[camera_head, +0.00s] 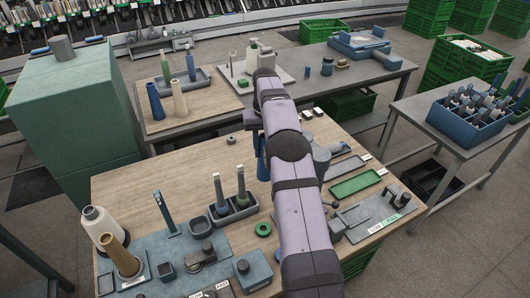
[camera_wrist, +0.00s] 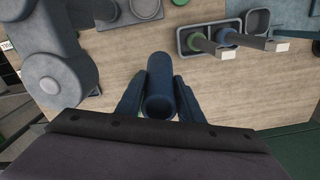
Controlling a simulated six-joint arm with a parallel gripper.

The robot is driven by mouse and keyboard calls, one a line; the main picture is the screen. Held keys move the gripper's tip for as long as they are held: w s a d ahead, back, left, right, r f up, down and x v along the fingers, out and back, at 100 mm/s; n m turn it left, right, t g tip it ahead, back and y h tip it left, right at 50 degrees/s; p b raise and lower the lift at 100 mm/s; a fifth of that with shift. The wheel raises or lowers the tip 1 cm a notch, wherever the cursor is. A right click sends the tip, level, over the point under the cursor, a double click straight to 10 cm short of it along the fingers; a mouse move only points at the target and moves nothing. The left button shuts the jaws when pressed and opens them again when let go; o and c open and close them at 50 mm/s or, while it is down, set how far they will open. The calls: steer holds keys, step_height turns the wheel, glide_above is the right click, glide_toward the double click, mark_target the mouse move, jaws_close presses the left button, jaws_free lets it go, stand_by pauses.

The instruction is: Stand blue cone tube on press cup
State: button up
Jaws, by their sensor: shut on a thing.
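My gripper (camera_wrist: 158,100) is shut on the blue cone tube (camera_wrist: 160,104). The tube's round open end faces the wrist camera between the two fingers. In the head view the tube (camera_head: 262,160) shows as a blue piece just left of my arm, above the wooden table. A grey machine with a round top, apparently the press (camera_wrist: 70,76), stands to the left in the wrist view. In the head view my arm partly covers this machine (camera_head: 321,156). I cannot make out its cup. The tube is apart from the machine.
A two-well tray (camera_head: 237,208) with two cones stands left of my arm. A green ring (camera_head: 262,229) lies near it. A green tray (camera_head: 356,185) lies right of the arm. The wooden tabletop (camera_head: 200,165) left of the tube is mostly clear.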

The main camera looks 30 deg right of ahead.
steer(key=shift+r+p, duration=3.1)
steer(key=shift+p, duration=0.65)
